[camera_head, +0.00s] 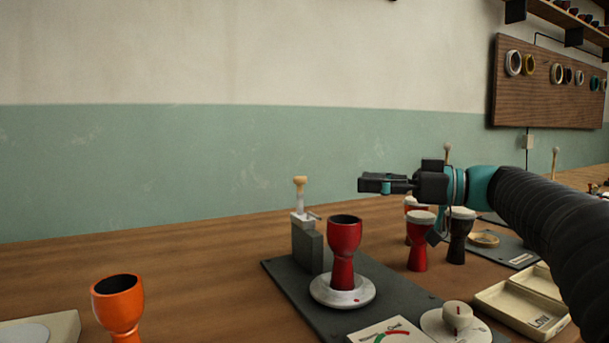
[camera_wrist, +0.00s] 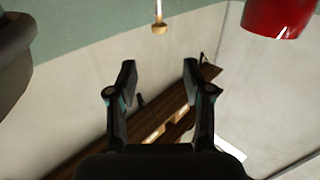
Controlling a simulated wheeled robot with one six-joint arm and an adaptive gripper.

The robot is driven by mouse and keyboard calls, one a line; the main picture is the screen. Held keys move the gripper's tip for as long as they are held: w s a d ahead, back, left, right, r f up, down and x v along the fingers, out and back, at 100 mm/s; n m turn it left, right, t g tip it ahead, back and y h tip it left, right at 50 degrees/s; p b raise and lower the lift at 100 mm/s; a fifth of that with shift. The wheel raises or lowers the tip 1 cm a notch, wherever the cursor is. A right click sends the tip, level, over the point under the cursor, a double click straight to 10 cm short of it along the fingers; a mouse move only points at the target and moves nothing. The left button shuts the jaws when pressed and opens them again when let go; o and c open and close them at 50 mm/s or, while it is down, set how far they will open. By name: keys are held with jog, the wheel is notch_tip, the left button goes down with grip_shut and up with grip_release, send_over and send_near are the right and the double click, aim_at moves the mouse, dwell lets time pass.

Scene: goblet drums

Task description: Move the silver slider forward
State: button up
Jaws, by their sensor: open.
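In the wrist view a wooden knob on a thin rod (camera_wrist: 160,29) shows above my fingers. My gripper (camera_head: 364,183) is in the air to the right of the knob, apart from it, above and beyond the red drum's rim. In the wrist view my gripper (camera_wrist: 160,78) is open, with nothing between its fingers.
A red goblet drum (camera_head: 344,240) stands on a silver round plate (camera_head: 342,291) beside the post, on a dark base board (camera_head: 290,287). An orange drum (camera_head: 118,303) stands at left. More drums (camera_head: 420,245) and cream trays (camera_head: 519,311) are at right. The table between orange drum and board is clear.

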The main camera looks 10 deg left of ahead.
aim_at(300, 177)
jog(key=a, duration=0.4)
jog(key=w+a+p, duration=0.1)
jog(key=a, duration=0.4)
jog(key=w+a, duration=0.1)
jog(key=a, duration=0.3)
jog(key=shift+a, duration=0.4)
grip_shut()
